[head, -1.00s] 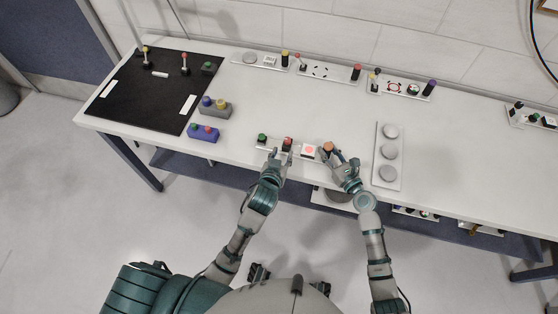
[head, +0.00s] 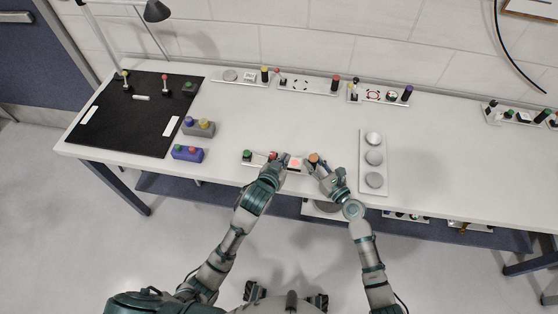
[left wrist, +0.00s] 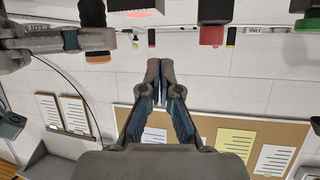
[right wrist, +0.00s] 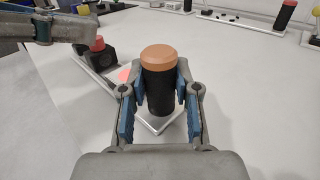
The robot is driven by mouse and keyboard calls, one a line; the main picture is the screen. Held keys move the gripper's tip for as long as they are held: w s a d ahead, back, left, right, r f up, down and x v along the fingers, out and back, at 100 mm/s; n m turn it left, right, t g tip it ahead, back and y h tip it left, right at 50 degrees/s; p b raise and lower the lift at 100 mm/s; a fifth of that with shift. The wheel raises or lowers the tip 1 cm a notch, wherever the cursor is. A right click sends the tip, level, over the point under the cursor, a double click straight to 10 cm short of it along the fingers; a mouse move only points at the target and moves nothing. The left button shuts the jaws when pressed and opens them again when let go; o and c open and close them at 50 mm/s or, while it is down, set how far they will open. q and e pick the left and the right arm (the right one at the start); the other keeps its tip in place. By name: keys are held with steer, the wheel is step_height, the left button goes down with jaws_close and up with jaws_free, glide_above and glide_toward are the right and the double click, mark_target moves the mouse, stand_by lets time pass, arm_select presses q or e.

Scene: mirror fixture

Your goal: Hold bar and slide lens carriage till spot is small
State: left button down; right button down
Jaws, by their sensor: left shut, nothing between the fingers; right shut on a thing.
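A narrow pale bar (right wrist: 157,124) lies near the table's front edge. A black post with an orange cap (right wrist: 160,62) stands at its right end. My right gripper (head: 319,166) is shut around this post, below the cap. A red-topped black carriage (right wrist: 98,50) sits farther left on the bar; its red knob shows in the head view (head: 272,155). A pink-red spot (head: 295,163) lies on a white square between carriage and post. My left gripper (left wrist: 160,65) is shut and empty, beside the red knob on its right. A green knob (head: 247,154) marks the left end.
A white plate with several round discs (head: 374,157) lies to the right. Other fixtures line the back. The middle of the table is clear.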

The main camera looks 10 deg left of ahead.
arm_select(q)
steer(key=w+d+r+m+g+h, duration=0.25)
steer(key=w+d+r+m, duration=0.2)
steer(key=w, duration=0.45)
steer(key=m+g+y, duration=0.8)
steer(key=m+g, duration=0.2)
steer(key=g, duration=0.1)
glide_toward(278, 157)
steer(key=shift+t, duration=0.25)
steer(key=f, duration=0.2)
steer(key=s+f, duration=0.1)
steer(key=f, duration=0.1)
steer(key=s+f, duration=0.1)
steer(key=f, duration=0.1)
steer(key=shift+s+a+f, duration=0.15)
steer(key=shift+s+f, duration=0.05)
steer(key=shift+s, duration=0.05)
steer(key=shift+a, duration=0.7)
steer(key=shift+r, duration=0.1)
